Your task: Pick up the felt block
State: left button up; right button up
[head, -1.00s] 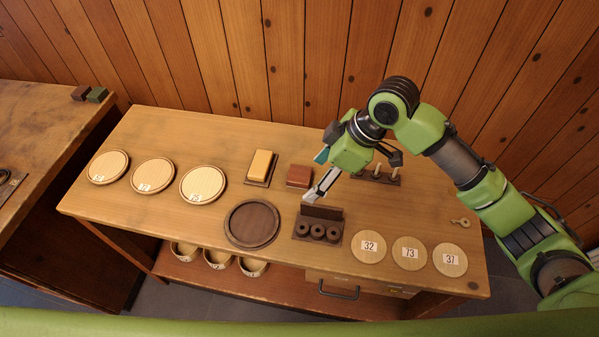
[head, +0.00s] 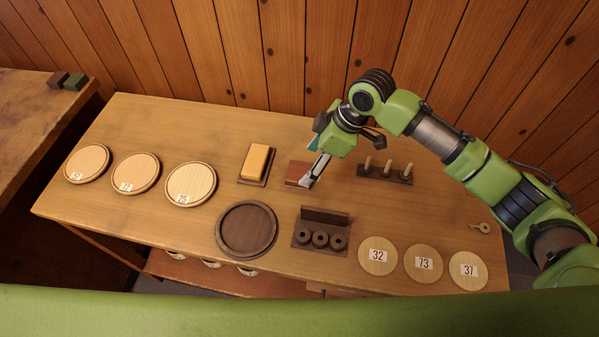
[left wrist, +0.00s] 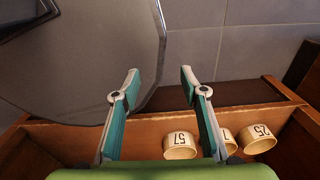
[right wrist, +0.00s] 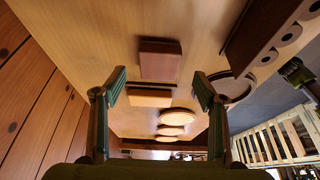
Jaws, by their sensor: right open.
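A low red-brown block (head: 297,171) lies on the bench between a yellow block (head: 256,160) on a dark tray and a peg rack. I cannot tell for certain which block is felt. My right gripper (head: 311,180) is over the red-brown block's right side in the head view, hiding part of it. In the right wrist view the red-brown block (right wrist: 160,60) shows ahead of the spread fingers (right wrist: 160,82), with nothing between them; contact is not visible. My left gripper (left wrist: 160,74) is open and empty in the left wrist view, outside the head view.
The peg rack (head: 385,174) stands right of the block. A dark holder with rings (head: 320,238) and a dark round plate (head: 247,229) lie in front. Numbered discs (head: 378,256) lie front right, pale round trays (head: 190,184) left. Numbered cups (left wrist: 180,146) stand below.

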aim_at(301, 172)
jog(key=p+x, duration=0.1)
jog(key=x, duration=0.2)
jog(key=shift+a+r, duration=0.15)
jog(key=shift+a, duration=0.05)
jog(key=shift+x, duration=1.05)
jog(key=shift+w, duration=0.15)
pick_arm(q)
jog(key=shift+w+d+r, duration=0.1)
jog(key=shift+w+r, duration=0.65)
jog(key=shift+w, duration=0.25)
pick_arm(e)
jog(key=c, duration=1.2)
